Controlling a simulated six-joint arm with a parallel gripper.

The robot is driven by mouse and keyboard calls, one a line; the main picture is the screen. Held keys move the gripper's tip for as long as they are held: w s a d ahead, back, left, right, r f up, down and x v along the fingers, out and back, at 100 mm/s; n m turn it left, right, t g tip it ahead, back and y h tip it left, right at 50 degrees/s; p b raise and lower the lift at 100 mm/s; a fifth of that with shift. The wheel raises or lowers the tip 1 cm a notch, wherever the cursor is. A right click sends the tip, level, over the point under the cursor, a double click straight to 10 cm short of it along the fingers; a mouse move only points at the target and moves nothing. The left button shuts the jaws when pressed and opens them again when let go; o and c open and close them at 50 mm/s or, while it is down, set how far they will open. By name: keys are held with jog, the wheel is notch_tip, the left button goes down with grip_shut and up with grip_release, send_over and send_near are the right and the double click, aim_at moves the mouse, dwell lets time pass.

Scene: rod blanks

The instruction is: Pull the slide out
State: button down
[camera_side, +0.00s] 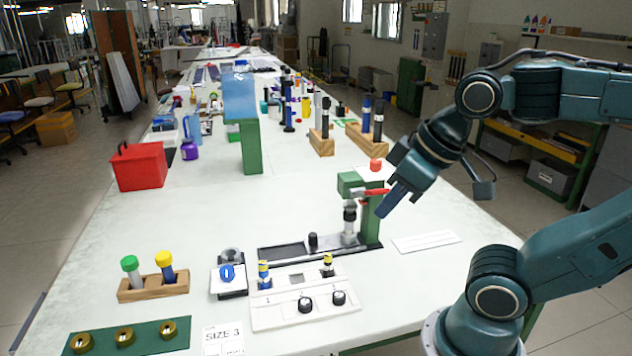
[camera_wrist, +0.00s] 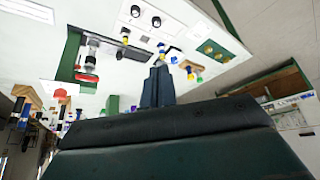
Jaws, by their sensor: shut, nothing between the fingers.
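A green press (camera_side: 371,222) with a red lever (camera_side: 374,192) and a grey ram stands on the table in the side view. Its dark slide (camera_side: 283,252) lies in a low track running left from the press foot, with a black knob (camera_side: 313,240) standing up on it. The press also shows upside down in the wrist view (camera_wrist: 70,62). My gripper (camera_side: 383,212) is shut and empty, pointing down-left, and overlaps the press column in the side view. In the wrist view its fingers (camera_wrist: 157,82) are together. It is apart from the knob.
A white panel (camera_side: 272,315) with black knobs and small blue-yellow parts lies in front of the slide. A wooden rack (camera_side: 150,290) with capped tubes stands front left. A red box (camera_side: 138,167) and a tall green block (camera_side: 251,147) stand behind.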

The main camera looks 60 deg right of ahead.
jog(key=c, duration=2.2)
grip_release()
jog(key=c, duration=1.5)
grip_release()
jog(key=shift+w, duration=0.1)
jog(key=shift+o, duration=1.3)
jog(key=shift+w+d+r, duration=0.1)
jog(key=shift+w, duration=0.1)
jog(key=w+d+f+m+g, duration=0.15)
jog(key=w+d, duration=0.25)
jog(key=w, duration=0.4)
jog(key=w+d+f+m+g, duration=0.1)
jog(key=w+d+m+g, duration=0.1)
jog(key=w+d, duration=0.45)
jog(key=w+d+f+m+g, duration=0.2)
jog(key=w+d+f, duration=0.7)
jog(key=w+f, duration=0.2)
jog(key=shift+d+f, duration=0.35)
jog(key=shift+f, duration=0.4)
jog(key=shift+s+f, duration=0.1)
jog(key=shift+f, duration=0.05)
